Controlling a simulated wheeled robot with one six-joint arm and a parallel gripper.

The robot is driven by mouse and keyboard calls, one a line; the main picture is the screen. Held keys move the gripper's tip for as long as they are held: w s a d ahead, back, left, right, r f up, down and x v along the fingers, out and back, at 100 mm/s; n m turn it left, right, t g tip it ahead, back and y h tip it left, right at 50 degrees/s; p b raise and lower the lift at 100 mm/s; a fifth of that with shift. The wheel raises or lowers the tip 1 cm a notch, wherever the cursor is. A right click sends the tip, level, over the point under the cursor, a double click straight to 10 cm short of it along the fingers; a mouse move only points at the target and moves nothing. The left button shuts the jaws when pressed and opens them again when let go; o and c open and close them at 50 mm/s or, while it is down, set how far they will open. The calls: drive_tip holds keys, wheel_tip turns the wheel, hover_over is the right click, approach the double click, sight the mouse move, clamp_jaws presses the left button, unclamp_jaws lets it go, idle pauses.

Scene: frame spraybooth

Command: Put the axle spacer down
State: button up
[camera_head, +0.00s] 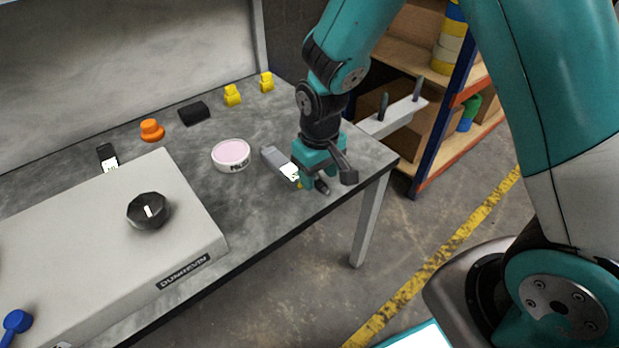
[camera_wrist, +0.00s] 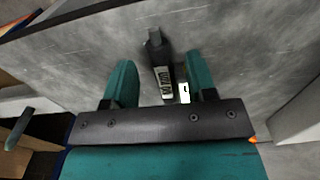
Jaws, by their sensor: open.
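My gripper (camera_head: 312,180) is low over the front right corner of the grey table (camera_head: 258,202). In the wrist view its two teal fingers (camera_wrist: 160,85) stand apart, with a gap on each side of a dark grey piece (camera_wrist: 154,48) bearing a pale lettered label. This piece appears to lie on the table top; I cannot tell for certain that it is the axle spacer. A white tag with a black mark (camera_wrist: 184,93) shows beside the right finger. In the head view a grey piece with a white end (camera_head: 273,158) lies just left of my gripper, partly hidden by it.
A pink-topped round tub (camera_head: 231,155) stands left of my gripper. An orange knob (camera_head: 152,130), a black block (camera_head: 194,112) and two yellow pieces (camera_head: 232,95) lie farther back. A large grey box (camera_head: 100,215) fills the left front. A shelf rack (camera_head: 440,130) stands beyond the right edge.

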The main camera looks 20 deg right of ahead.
drive_tip(key=shift+s+d+f, duration=0.1)
drive_tip(key=shift+s+f, duration=0.2)
drive_tip(key=shift+f, duration=0.4)
drive_tip(key=shift+w+f, duration=0.15)
clamp_jaws()
drive_tip(key=shift+r, duration=0.2)
drive_tip(key=shift+r, duration=0.1)
